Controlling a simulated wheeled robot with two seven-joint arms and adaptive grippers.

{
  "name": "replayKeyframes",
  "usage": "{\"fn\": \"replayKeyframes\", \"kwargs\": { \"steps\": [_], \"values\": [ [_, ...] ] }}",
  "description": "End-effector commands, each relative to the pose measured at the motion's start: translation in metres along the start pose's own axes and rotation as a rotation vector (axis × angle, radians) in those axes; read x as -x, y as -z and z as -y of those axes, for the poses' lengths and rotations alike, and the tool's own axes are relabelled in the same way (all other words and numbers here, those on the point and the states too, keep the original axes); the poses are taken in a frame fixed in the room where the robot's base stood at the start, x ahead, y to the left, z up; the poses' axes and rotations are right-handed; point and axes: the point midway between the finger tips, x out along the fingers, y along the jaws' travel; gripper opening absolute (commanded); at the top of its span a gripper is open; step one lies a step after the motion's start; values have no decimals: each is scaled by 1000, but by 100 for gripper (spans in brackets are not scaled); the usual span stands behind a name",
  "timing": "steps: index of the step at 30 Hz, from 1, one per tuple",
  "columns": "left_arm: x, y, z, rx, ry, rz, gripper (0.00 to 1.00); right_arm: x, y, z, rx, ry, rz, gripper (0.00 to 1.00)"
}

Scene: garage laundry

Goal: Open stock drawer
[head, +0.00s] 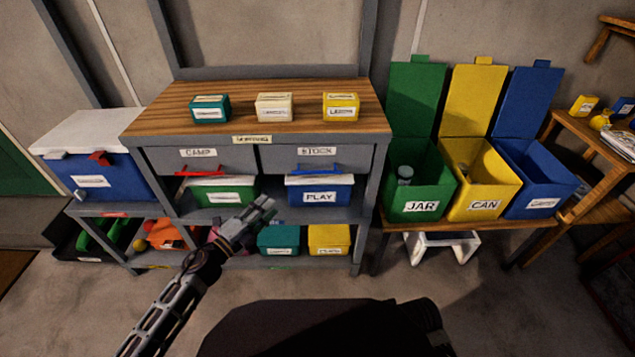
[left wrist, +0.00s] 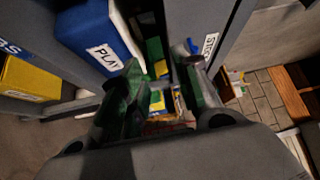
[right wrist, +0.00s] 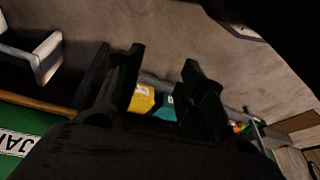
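The stock drawer (head: 347,158) is the right of two grey drawers under the wooden top, with a white STOCK label and a blue handle (head: 317,169). It looks shut. My left gripper (head: 268,206) is in front of the shelf, lower and left of that handle, apart from it. The left wrist view shows its two fingers (left wrist: 165,90) spread with nothing held, the STOCK label (left wrist: 210,43) beyond the right finger and a bit of blue handle (left wrist: 192,46) near it. My right gripper (right wrist: 163,88) is open and empty, low over the floor.
The camp drawer (head: 235,160), with a red handle, is left of the stock drawer. A blue PLAY bin (head: 319,196) sits just below the stock drawer. Green JAR (head: 422,207), yellow CAN (head: 484,205) and blue bins stand on a table at right. Three small boxes sit on the unit's top.

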Motion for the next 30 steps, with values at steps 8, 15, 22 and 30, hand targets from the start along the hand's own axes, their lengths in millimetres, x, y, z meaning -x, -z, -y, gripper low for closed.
{"fn": "replayKeyframes", "kwargs": {
  "steps": [8, 15, 22, 30],
  "values": [
    [-5, 38, 36, -157, 70, -115, 32, 34, 4, 7, 4, 14, -20, 40],
    [-5, 46, 44, -187, 83, -136, 32, 42, 4, 8, 5, 17, -22, 40],
    [-5, 45, 44, -186, 82, -135, 32, 42, 5, 8, 5, 17, -22, 40],
    [-10, 46, 45, -185, 83, -135, 32, 42, 5, 8, 5, 16, -23, 40]
  ]
}}
